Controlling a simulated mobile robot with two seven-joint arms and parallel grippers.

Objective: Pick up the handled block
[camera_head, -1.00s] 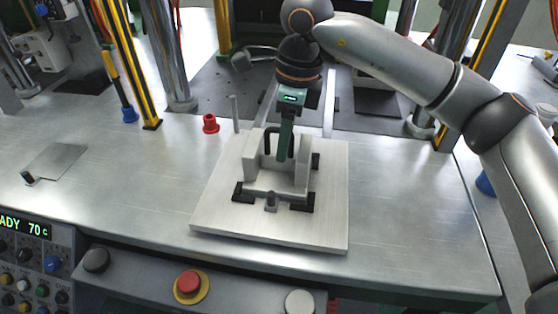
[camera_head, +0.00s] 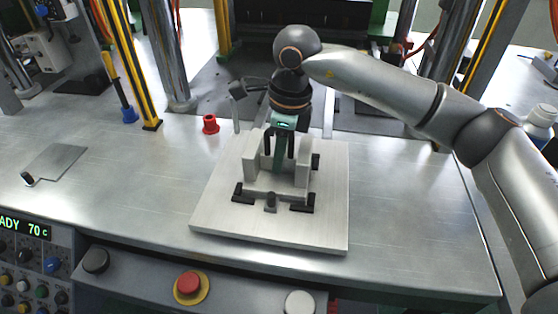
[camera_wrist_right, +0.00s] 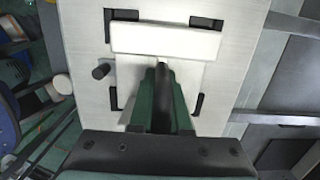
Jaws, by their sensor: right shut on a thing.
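The handled block (camera_head: 303,172) is a light grey block with raised sides and a black handle (camera_head: 268,145). It sits on the pale square plate (camera_head: 225,215) on the bench, between black corner brackets. My right gripper (camera_head: 279,165) points down at the handle from above. Its green fingers are closed around the dark handle, which also shows between the fingers in the right wrist view (camera_wrist_right: 161,105). The gripper hides part of the handle and the block's middle. The block still looks seated on the plate. My left gripper is not in view.
A red piece (camera_head: 210,125) and an upright grey pin (camera_head: 236,115) stand behind the plate. Yellow-striped posts and metal columns rise at the back. A control panel with a red button (camera_head: 188,283) lines the front. The bench is clear right of the plate.

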